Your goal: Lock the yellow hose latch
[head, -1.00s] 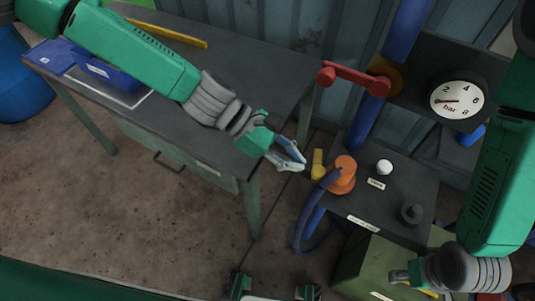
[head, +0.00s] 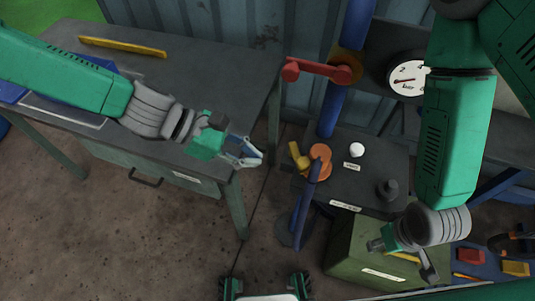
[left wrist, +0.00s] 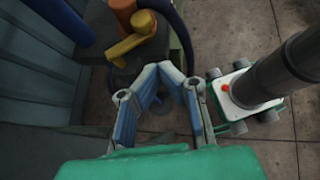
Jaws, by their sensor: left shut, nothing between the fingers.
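The yellow latch (head: 298,156) is a small handle beside the orange coupling (head: 320,160), on the dark bench at centre right. The left wrist view shows the latch (left wrist: 135,38) lying against the orange coupling (left wrist: 122,8). A blue hose (head: 303,205) hangs down in front of the coupling. My left gripper (head: 256,158) is just left of the latch with a gap between them. Its fingers (left wrist: 160,72) are shut and empty, converging below the latch in the wrist view. My right gripper (head: 425,262) hangs low at the right, far from the latch; its fingers are unclear.
A red lever (head: 315,70) on a blue pipe and a gauge (head: 407,78) stand behind. A white knob (head: 357,150) and a dark knob (head: 388,190) are on the bench (head: 350,185). A grey table (head: 215,70) fills the left. A green box (head: 350,245) stands in front.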

